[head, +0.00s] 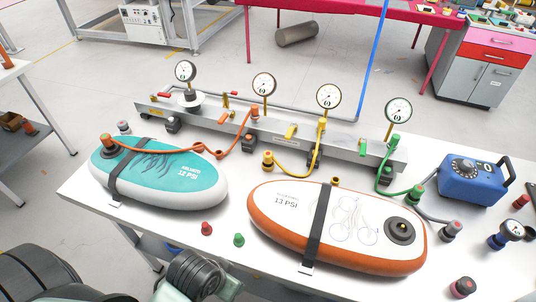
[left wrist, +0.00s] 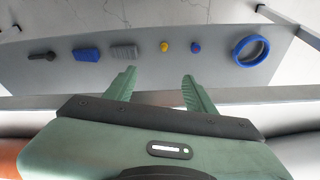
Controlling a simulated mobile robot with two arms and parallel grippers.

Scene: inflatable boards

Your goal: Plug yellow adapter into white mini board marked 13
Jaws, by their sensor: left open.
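The yellow adapter (head: 268,163) stands on the white table at the end of a yellow hose, behind the gap between the two boards. The white mini board (head: 290,225) has an orange rim, "13 PSI" print and a dark strap across it. Its round black valve (head: 402,231) with a yellow centre is at the right end, with no hose on it. In the left wrist view my left gripper (left wrist: 160,80) is open and empty, away from the adapter and board. In the head view, part of my left arm shows at the bottom; its fingertips are not visible. My right gripper is not in view.
A teal board (head: 185,185), also marked 13 PSI, has an orange adapter (head: 106,142) at its valve. A metal manifold (head: 280,137) with gauges runs behind. Red (head: 207,229) and green (head: 239,240) caps stand in front. A blue pump (head: 474,180) is at right.

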